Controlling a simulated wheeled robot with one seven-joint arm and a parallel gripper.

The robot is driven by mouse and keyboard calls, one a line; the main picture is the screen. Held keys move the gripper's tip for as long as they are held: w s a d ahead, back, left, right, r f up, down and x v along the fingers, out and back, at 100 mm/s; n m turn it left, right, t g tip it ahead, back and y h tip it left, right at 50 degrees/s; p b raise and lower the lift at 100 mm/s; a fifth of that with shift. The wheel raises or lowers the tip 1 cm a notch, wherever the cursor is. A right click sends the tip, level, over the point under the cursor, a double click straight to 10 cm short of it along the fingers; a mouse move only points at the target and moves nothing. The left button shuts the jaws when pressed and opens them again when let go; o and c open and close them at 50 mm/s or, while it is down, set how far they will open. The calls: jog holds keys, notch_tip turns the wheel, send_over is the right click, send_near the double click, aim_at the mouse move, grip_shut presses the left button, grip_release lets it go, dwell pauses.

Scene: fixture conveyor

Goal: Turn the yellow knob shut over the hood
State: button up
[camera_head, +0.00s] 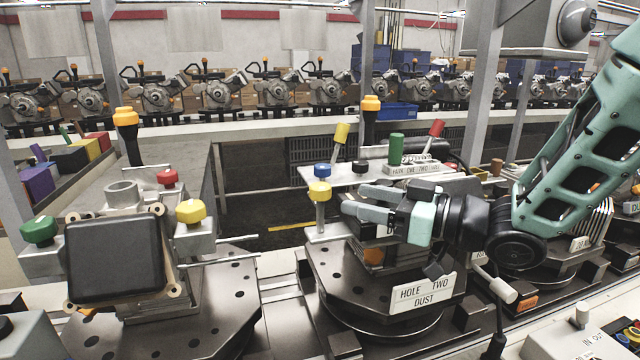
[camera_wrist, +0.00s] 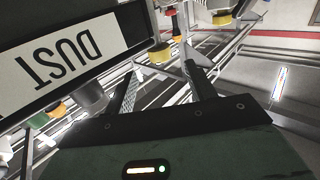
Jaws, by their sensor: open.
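A yellow knob (camera_head: 319,190) stands on a grey upright post on the right-hand fixture. My gripper (camera_head: 352,201) is just to its right, its fingers pointing left toward it, with a small apparent gap. In the wrist view the gripper (camera_wrist: 160,68) is open and empty, and a yellow knob (camera_wrist: 160,54) shows just beyond and between the fingertips. Another yellow knob (camera_head: 190,211) sits on the left fixture, beside a black square cover (camera_head: 115,260). I cannot tell which part is the hood; my gripper and wrist hide part of the right fixture.
A blue knob (camera_head: 322,170) is close behind the yellow one. A sign (camera_head: 423,293) reading "HOLE TWO DUST" stands below my wrist. A green cylinder (camera_head: 396,147) and yellow and red levers rise behind. A tall orange-capped black post (camera_head: 370,120) stands behind too.

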aim_at(330, 193)
jog(key=p+x, duration=0.2)
jog(key=x, duration=0.6)
jog(key=shift+w+a, duration=0.15)
jog(key=shift+a, duration=0.1)
jog(key=shift+f, duration=0.1)
jog(key=c, duration=1)
